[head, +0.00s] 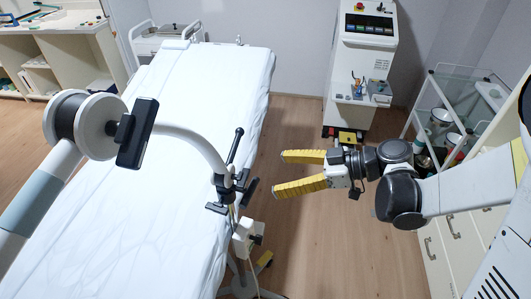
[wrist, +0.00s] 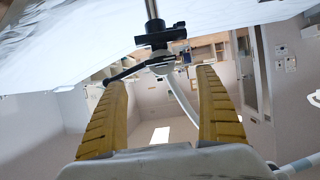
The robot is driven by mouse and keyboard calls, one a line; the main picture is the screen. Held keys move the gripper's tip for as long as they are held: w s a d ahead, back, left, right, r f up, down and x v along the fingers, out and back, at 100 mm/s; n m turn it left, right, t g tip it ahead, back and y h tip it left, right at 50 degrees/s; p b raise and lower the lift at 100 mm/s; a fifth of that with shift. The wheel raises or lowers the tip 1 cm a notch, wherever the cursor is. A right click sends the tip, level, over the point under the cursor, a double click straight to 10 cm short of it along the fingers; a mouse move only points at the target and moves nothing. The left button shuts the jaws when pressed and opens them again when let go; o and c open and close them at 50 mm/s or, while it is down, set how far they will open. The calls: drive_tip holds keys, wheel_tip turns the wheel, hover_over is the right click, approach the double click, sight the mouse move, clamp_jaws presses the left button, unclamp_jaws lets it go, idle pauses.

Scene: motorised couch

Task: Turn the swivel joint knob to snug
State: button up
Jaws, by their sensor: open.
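My gripper (head: 281,173) is open and empty, its two yellow ribbed fingers pointing left towards a black clamp assembly (head: 228,184) at the end of a white curved arm (head: 188,134). The assembly has a tall black lever and several small black handles. A gap separates it from the fingertips. In the wrist view the assembly (wrist: 160,40) shows ahead, between and beyond the open fingers (wrist: 161,78). A large black bar handle (head: 137,133) sits on the white-and-grey drum joint (head: 100,125) farther left. I cannot tell which handle is the swivel joint knob, or its setting.
The white-covered couch (head: 110,215) fills the left and lies behind the clamp assembly. A control unit (head: 362,65) stands at the back, and a glass-shelved trolley (head: 455,105) and drawers (head: 450,240) on the right. The wooden floor (head: 325,245) below my gripper is mostly clear.

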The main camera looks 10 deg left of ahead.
sight(245, 177)
drive_tip(key=b+x, duration=0.2)
drive_tip(key=x, duration=0.9)
drive_tip(key=shift+b, duration=0.4)
drive_tip(key=c, duration=1.2)
